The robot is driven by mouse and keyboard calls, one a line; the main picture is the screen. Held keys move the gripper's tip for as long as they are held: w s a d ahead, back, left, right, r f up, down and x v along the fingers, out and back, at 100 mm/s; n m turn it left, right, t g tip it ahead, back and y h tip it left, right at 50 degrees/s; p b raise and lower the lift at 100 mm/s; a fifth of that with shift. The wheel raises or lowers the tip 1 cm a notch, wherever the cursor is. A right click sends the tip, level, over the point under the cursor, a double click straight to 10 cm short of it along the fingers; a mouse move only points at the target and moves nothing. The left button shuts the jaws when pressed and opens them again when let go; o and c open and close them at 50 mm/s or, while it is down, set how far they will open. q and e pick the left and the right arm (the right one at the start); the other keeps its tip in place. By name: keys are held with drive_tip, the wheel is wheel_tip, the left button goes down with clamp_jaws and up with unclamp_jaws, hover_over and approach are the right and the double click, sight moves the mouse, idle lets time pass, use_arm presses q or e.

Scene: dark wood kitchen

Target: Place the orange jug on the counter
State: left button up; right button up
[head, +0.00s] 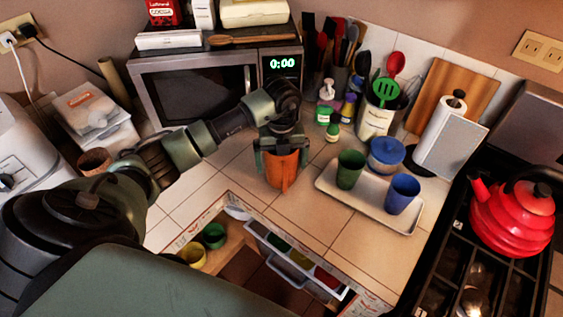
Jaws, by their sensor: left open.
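The orange jug (283,172) is on the tiled counter (330,228), in front of the microwave, and looks upright. My left gripper (281,148) reaches in from the left and is above the jug. Its fingers are open, one on each side of the jug's upper part. The gripper hides the jug's top, and I cannot tell whether the fingers touch it. The jug's base looks to be at the counter surface. My right gripper is not in view.
The microwave (195,88) stands behind. A red kettle (512,215) sits on the stove at right. An open drawer (293,262) is below the counter's front edge.

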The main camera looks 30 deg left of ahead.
use_arm(q)
drive_tip(key=shift+w+r+b, duration=0.1)
drive_tip(key=shift+r+b, duration=0.25)
drive_tip(key=shift+r, duration=0.2)
wheel_tip(320, 180, up, 11)
drive_tip(key=b, duration=0.2)
drive_tip(key=shift+b, duration=0.4)
drive_tip(key=shift+f, duration=0.1)
